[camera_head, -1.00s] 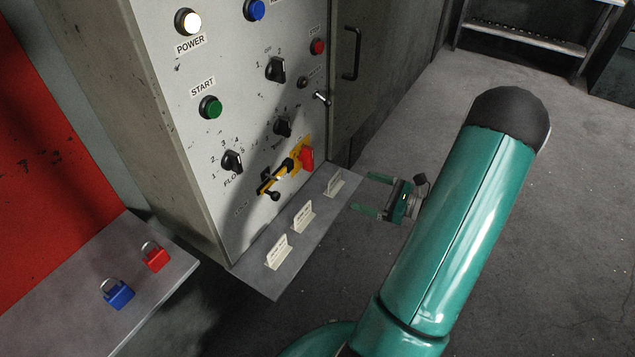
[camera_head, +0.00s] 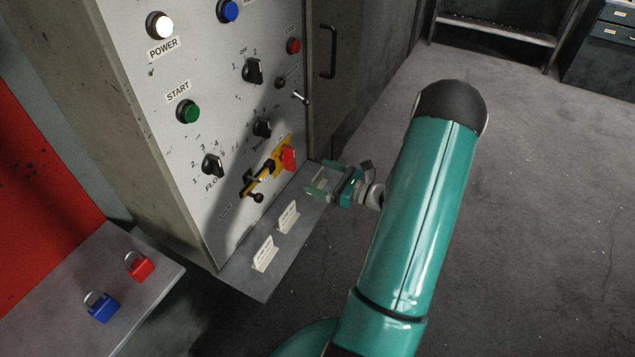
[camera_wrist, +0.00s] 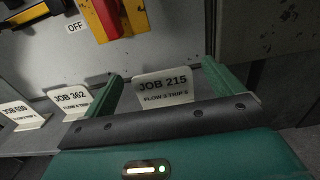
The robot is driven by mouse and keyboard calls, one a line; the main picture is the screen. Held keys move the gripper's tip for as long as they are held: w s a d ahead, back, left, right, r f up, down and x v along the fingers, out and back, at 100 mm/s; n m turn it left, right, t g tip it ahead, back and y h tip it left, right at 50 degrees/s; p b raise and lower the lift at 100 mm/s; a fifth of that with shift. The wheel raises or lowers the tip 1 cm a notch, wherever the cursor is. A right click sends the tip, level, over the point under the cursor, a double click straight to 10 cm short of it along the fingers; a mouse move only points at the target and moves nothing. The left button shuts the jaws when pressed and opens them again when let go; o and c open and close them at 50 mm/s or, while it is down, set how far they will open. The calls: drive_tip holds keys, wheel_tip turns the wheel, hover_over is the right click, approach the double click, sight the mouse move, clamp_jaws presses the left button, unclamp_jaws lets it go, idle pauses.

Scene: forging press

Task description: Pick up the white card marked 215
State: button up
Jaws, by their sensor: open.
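The white card marked 215 (camera_wrist: 164,88) stands upright on the grey shelf, and its text reads JOB 215. In the wrist view it lies between the two green fingers of my gripper (camera_wrist: 163,82), which is open. The card's lower part is hidden behind the gripper body. In the head view my gripper (camera_head: 319,179) is at the far right end of the shelf, with its fingers around the card's place. The card is mostly hidden there. I cannot tell whether the fingers touch it.
Two other white cards stand on the shelf (camera_head: 252,283): JOB 362 (camera_wrist: 72,101) and one at the far left (camera_wrist: 22,115). The control panel (camera_head: 215,130) rises behind, with a yellow and red switch (camera_head: 270,167) above. A red padlock (camera_head: 140,267) and blue padlock (camera_head: 102,307) sit on a ledge left.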

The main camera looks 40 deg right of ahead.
sight(318, 175)
drive_tip(key=x, duration=0.3)
drive_tip(key=shift+w, duration=0.25)
drive_tip(key=c, duration=1)
drive_tip(key=shift+c, duration=0.2)
